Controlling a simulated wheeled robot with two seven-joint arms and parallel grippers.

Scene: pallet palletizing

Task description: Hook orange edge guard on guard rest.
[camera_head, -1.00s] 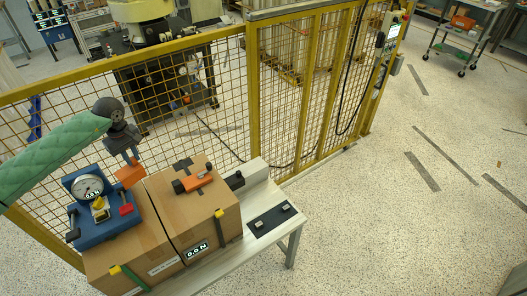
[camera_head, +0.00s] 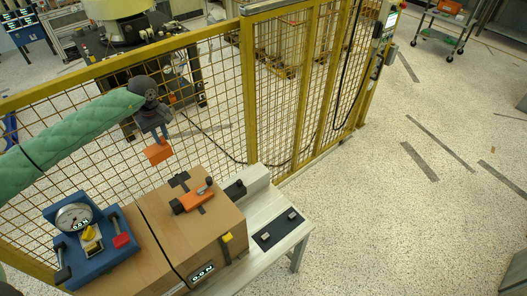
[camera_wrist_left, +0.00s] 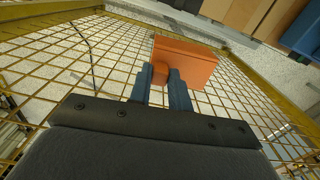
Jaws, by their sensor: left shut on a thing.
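My left gripper (camera_head: 161,139) is shut on the orange edge guard (camera_head: 158,152), an angled orange piece hanging below its fingers. In the left wrist view the two blue-grey fingers (camera_wrist_left: 162,82) pinch a rounded tab of the guard (camera_wrist_left: 185,60). In the head view the guard appears in front of the mesh fence, apart from the boxes. A black plate (camera_head: 266,239) with two small grey blocks lies on the white table; I cannot tell whether it is the guard rest. My right gripper is out of view.
Cardboard boxes (camera_head: 221,223) stand on the white table (camera_head: 300,232). A blue gauge device (camera_head: 98,250) and an orange-and-black tensioner tool (camera_head: 195,199) sit on top. A dark strap crosses the boxes. The yellow mesh fence (camera_head: 226,120) runs behind. Floor at right is open.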

